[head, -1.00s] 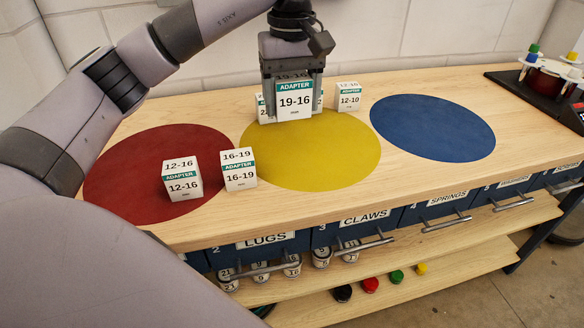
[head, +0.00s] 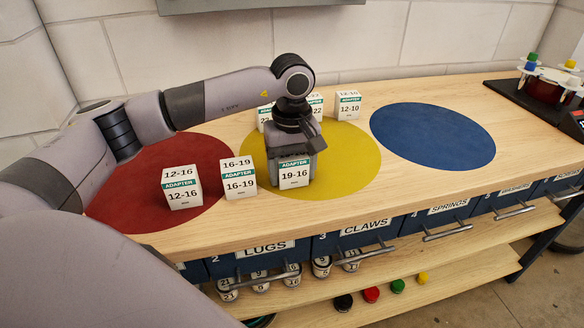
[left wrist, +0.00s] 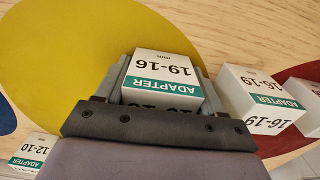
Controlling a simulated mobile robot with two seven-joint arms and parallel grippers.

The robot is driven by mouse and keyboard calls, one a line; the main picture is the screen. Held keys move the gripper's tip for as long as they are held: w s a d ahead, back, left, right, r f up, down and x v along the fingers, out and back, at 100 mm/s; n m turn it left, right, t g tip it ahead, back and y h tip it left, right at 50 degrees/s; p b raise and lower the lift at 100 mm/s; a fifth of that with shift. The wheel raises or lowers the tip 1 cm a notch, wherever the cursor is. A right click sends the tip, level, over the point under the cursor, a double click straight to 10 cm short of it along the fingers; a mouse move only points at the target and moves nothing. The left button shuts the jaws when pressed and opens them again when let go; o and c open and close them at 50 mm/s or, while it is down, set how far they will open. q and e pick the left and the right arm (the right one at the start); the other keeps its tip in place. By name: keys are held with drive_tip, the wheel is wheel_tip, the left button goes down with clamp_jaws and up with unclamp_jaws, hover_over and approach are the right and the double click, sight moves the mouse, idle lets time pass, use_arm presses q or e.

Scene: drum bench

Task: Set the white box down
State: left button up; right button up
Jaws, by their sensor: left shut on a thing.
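The white box marked 19-16 (head: 294,176) has a green ADAPTER band and is upright at the front part of the yellow disc (head: 352,165). My left gripper (head: 292,160) is shut on it, reaching down from behind and above. In the left wrist view the box (left wrist: 162,68) sits between the fingers of the gripper (left wrist: 158,100). Its underside is hidden, so I cannot tell for certain whether it touches the bench. My right gripper is not in view.
White boxes 16-19 (head: 239,180) and 12-16 (head: 181,190) stand to the left, the latter on the red disc (head: 120,205). Box 12-10 (head: 348,105) and two partly hidden boxes stand behind. The blue disc (head: 432,135) is clear.

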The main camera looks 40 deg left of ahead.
use_arm(q)
drive_tip(key=o, duration=1.2)
drive_tip(key=shift+f, duration=0.1)
drive_tip(key=shift+r, duration=0.5)
wheel_tip(320, 180, up, 11)
drive_tip(key=shift+r, duration=0.15)
